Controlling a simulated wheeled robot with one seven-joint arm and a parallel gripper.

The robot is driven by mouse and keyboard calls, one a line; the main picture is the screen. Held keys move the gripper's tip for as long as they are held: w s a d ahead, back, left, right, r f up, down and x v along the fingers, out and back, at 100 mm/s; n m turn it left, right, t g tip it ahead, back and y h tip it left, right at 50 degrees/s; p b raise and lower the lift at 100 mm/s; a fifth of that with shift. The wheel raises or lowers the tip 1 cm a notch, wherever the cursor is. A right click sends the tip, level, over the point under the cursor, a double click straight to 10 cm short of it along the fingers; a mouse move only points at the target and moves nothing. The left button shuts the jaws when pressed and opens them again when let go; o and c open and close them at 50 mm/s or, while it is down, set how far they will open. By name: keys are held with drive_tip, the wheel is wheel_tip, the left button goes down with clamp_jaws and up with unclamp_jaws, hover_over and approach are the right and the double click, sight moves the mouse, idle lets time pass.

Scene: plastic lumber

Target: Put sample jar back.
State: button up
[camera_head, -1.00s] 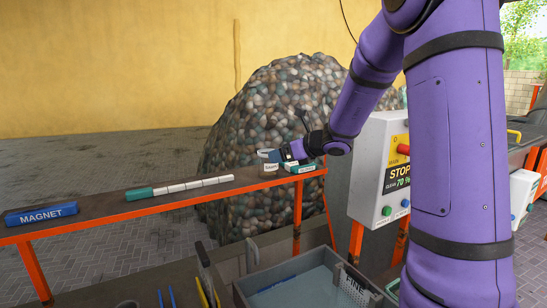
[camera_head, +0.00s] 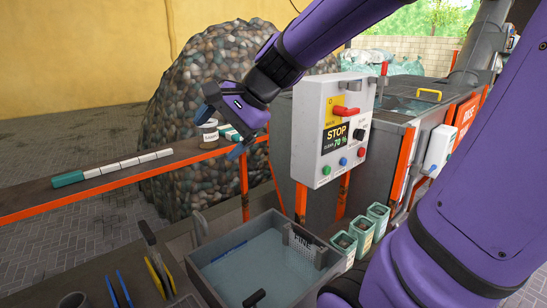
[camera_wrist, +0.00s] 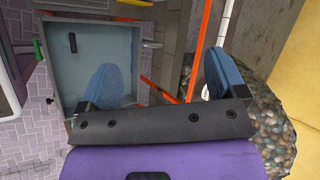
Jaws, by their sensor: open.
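The sample jar (camera_head: 208,136), pale with a label, stands upright on the right end of the narrow orange-edged shelf (camera_head: 110,177) in the head view. My gripper (camera_head: 221,131) is above and in front of it, with blue fingers spread and nothing seen between them. One finger passes close by the jar in the picture; I cannot tell whether they touch. The wrist view also shows my gripper (camera_wrist: 160,72) open, over the grey tub. A small pale patch by its right finger may be the jar.
A teal-and-white bar (camera_head: 110,168) lies along the shelf. Below are the water-filled grey tub (camera_head: 205,272) and several green containers (camera_head: 361,233). The control box (camera_head: 333,125) stands close right of my gripper; a pebble heap (camera_head: 175,110) is behind.

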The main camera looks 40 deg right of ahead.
drive_tip(key=s+d+f+n+h, duration=0.1)
drive_tip(key=s+n+h, duration=0.4)
drive_tip(key=s+n, duration=0.8)
drive_tip(key=shift+s+d+g+h, duration=0.2)
drive_tip(key=shift+s+g+h, duration=0.15)
drive_tip(key=shift+s, duration=0.2)
drive_tip(key=shift+d, duration=0.1)
